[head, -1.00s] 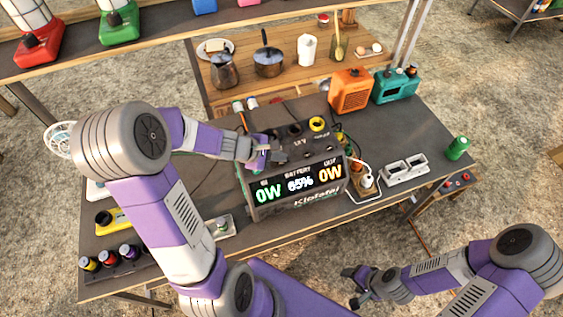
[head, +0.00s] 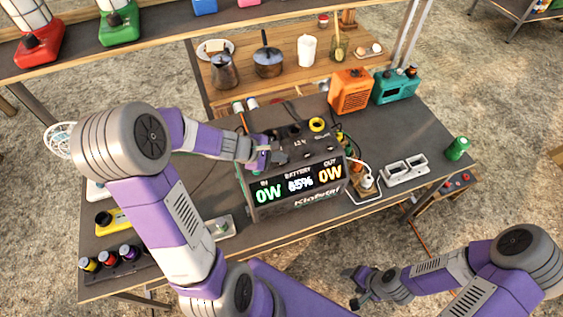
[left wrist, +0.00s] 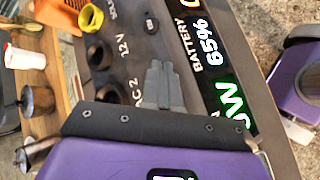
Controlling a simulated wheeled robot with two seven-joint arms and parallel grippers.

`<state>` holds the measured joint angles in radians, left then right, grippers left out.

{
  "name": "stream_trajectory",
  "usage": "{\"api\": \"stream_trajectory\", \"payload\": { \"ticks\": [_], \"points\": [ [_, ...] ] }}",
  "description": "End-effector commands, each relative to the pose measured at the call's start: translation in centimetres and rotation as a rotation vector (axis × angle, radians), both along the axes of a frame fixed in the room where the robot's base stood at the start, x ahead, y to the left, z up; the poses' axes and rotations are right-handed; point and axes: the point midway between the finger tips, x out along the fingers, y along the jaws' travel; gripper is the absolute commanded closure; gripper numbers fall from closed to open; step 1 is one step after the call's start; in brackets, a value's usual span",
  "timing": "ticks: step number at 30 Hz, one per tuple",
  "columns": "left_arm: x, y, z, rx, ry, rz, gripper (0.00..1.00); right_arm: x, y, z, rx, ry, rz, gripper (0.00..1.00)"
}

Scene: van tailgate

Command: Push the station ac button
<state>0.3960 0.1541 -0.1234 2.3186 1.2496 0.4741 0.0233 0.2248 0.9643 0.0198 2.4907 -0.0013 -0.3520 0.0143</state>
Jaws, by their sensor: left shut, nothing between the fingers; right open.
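The dark power station (head: 295,178) stands on the grey table. Its front display reads 0W in, 65% battery and 0W out. Sockets, a yellow ring and small buttons sit on its top, which also shows in the left wrist view (left wrist: 135,32). My left gripper (head: 277,157) is shut and empty, its fingertips over the left part of the station's top, near the display edge. In the left wrist view the shut fingers (left wrist: 160,72) point at the top panel beside the "AC 2" and "12V" labels. The AC button cannot be made out and may be hidden by the fingers. My right gripper (head: 357,287) is open and empty, off the table's front edge.
A power strip with plugs (head: 365,182), a grey double socket (head: 405,168) and a green bottle (head: 458,148) are right of the station. An orange radio (head: 351,91) and a teal radio (head: 396,87) stand behind. A shelf with pots (head: 268,62) lies further back.

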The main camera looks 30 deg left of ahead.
Motion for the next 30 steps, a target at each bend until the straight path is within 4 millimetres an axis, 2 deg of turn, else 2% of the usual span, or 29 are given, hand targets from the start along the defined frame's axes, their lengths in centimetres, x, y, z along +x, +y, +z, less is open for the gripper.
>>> {"api": "stream_trajectory", "payload": {
  "ticks": [17,30],
  "points": [
    [0.0,0.0,0.0,0.000,0.000,0.000,1.00,0.0,0.0,-0.1,0.000,0.000,0.000,0.36],
    [0.0,0.0,-0.9,0.000,0.000,0.000,1.00,0.0,0.0,-1.2,0.000,0.000,0.000,0.36]
  ]
}}
